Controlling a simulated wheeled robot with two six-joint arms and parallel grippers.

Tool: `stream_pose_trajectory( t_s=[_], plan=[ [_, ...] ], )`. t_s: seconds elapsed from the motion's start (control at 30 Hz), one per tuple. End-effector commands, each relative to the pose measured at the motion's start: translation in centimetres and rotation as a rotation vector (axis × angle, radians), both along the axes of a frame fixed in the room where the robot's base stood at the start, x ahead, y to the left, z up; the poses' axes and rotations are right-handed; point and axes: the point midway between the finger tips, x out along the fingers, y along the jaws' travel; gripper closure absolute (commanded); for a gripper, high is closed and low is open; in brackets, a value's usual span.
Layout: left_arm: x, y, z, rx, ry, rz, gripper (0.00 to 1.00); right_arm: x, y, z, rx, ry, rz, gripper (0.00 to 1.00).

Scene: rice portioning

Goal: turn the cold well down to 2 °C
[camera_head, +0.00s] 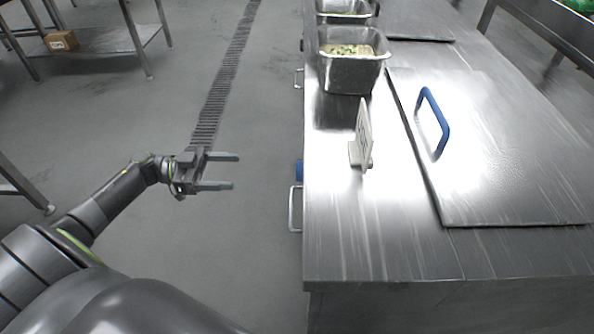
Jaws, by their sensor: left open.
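The cold well is not clearly identified; a steel counter (365,235) on the right has a flat metal lid (500,160) with a blue handle (434,118). A small upright panel (363,135) on a pale base stands on the counter near its left edge, seen almost edge-on. Its face and any temperature reading cannot be made out. A blue part (299,171) and a metal pull handle (294,208) show on the counter's left side. My left gripper (236,171) is open and empty over the floor, left of the counter and apart from it. My right gripper is not in view.
A steel pan (352,74) of food with green bits stands on the counter beyond the panel, with another pan (344,10) behind it. A floor drain (222,85) runs through the open aisle. A steel table (115,40) with a cardboard box (61,41) stands at far left.

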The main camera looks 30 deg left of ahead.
Motion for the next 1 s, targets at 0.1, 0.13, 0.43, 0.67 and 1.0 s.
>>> stream_pose_trajectory(
  t_s=[0.1, 0.13, 0.43, 0.67, 1.0],
  plan=[
    [1.1, -2.3, 0.2, -0.006, -0.005, -0.001, 0.32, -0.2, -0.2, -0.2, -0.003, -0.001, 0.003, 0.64],
    [1.4, -2.9, 0.2, -0.006, -0.006, -0.001, 0.32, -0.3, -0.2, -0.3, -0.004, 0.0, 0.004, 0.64],
    [4.3, -8.9, 0.3, -0.008, -0.007, 0.001, 0.32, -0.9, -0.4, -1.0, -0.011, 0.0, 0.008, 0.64],
    [6.0, -12.5, 0.1, -0.006, -0.004, 0.003, 0.32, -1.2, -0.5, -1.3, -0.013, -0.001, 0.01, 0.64],
    [6.8, -14.1, 0.1, -0.002, -0.002, 0.003, 0.32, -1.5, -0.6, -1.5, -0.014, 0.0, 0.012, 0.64]
  ],
)
